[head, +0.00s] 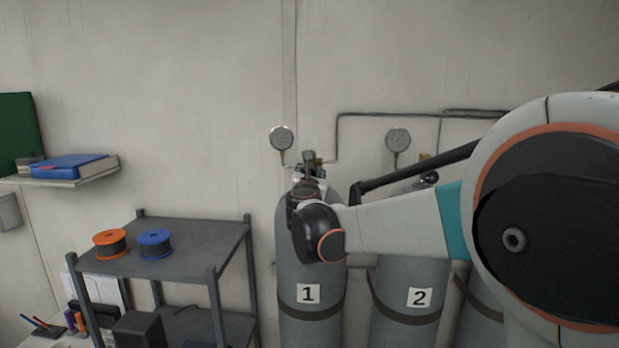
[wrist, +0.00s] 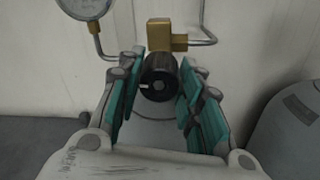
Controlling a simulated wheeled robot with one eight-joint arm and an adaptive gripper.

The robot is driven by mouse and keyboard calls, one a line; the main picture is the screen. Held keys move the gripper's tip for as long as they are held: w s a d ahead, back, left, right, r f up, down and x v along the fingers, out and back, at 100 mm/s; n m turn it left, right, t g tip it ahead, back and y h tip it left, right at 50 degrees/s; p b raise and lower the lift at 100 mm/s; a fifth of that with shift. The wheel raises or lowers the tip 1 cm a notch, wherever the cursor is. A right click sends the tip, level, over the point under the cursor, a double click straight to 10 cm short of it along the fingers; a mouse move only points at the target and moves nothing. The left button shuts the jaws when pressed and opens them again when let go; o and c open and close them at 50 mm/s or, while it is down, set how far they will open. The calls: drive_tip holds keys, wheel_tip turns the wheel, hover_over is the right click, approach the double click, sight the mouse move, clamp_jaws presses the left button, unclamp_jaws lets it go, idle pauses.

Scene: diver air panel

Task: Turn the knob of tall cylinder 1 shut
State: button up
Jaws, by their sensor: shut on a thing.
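Tall cylinder 1 (head: 296,270) is grey with a "1" label and stands against the wall, left of cylinder 2. Its black knob (wrist: 158,84) faces the wrist camera below a brass valve block (wrist: 166,36); a white mark shows at the left of the knob's face. My gripper (wrist: 160,88) has its teal-padded fingers on either side of the knob and is shut on it. In the head view my gripper (head: 309,165) reaches the top of cylinder 1, and my wrist hides most of the valve and the knob there.
Cylinder 2 (head: 407,285) stands close on the right. Round gauges (head: 282,138) and pipes run along the wall above. A grey shelf (head: 190,232) with an orange spool (head: 110,242) and a blue spool (head: 154,243) stands at left. A blue binder (head: 70,166) lies on a wall shelf.

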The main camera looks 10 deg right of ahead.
drive_tip(key=m+b, duration=0.1)
drive_tip(key=m, duration=0.3)
drive_tip(key=shift+f+b, duration=0.1)
drive_tip(key=shift+b, duration=0.2)
drive_tip(key=m+b, duration=0.1)
drive_tip(key=m, duration=0.4)
drive_tip(key=m+b, duration=0.1)
drive_tip(key=m, duration=0.3)
drive_tip(key=shift+a+m, duration=0.1)
drive_tip(key=shift+m, duration=0.2)
drive_tip(key=m+b, duration=0.1)
drive_tip(key=m, duration=0.3)
drive_tip(key=shift+m+h, duration=0.3)
drive_tip(key=shift+m, duration=0.1)
drive_tip(key=m, duration=0.3)
drive_tip(key=shift+m, duration=0.4)
drive_tip(key=m, duration=0.4)
drive_tip(key=shift+m+h+b, duration=0.3)
drive_tip(key=m, duration=0.4)
drive_tip(key=shift+m, duration=0.3)
drive_tip(key=shift+r+m, duration=0.2)
drive_tip(key=shift+m, duration=1.8)
